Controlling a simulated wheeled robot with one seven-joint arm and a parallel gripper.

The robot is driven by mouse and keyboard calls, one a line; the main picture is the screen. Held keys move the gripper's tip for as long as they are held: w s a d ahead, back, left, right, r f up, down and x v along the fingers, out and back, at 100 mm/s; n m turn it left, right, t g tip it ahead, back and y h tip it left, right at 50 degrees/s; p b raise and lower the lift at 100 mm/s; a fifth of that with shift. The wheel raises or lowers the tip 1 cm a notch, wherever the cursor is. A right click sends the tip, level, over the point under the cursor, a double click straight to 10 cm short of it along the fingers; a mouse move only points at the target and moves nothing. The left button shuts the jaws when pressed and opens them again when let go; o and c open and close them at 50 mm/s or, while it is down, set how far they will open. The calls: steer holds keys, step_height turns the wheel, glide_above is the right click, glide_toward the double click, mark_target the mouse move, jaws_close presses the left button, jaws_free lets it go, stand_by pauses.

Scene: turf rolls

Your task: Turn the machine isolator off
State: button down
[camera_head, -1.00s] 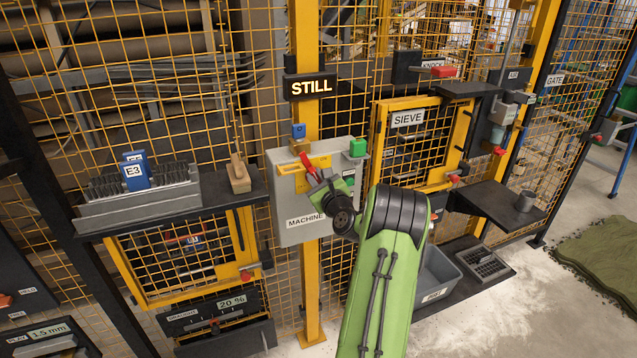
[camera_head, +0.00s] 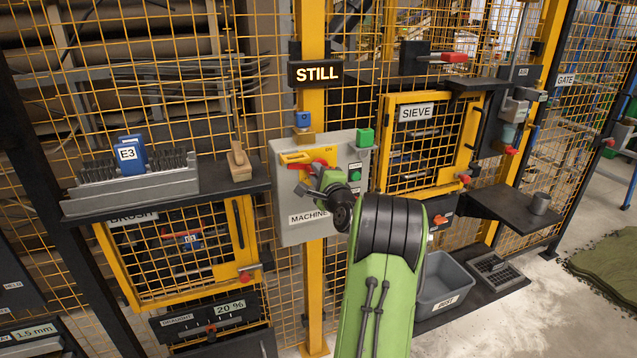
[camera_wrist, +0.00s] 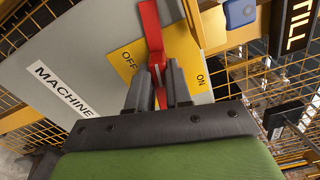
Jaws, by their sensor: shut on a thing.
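The machine isolator is a grey box (camera_head: 286,205) labelled MACHINE on the yellow post, with a yellow plate (camera_head: 293,157) and a red handle (camera_head: 319,163). In the wrist view, the red handle (camera_wrist: 151,30) stands out between the fingers of my gripper (camera_wrist: 158,82). They are shut on it. The handle crosses the yellow plate (camera_wrist: 180,45) between the words OFF and ON. In the head view, my gripper (camera_head: 314,177) is at the handle and my wrist hides part of the box.
A lit STILL sign (camera_head: 316,73) hangs above the box. A shelf with a wooden-handled tool (camera_head: 238,163) is left; the SIEVE door (camera_head: 386,140) is right.

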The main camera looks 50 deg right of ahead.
steer(key=shift+f+n+b, duration=0.1)
steer(key=shift+n+b, duration=0.95)
steer(key=shift+n, duration=0.25)
steer(key=c, duration=1)
jaws_free()
steer(key=shift+w+f, duration=0.1)
steer(key=shift+c, duration=0.2)
steer(key=b+v, duration=0.2)
steer(key=v, duration=1.3)
steer(key=shift+s+a, duration=0.15)
steer(key=shift+s, duration=0.2)
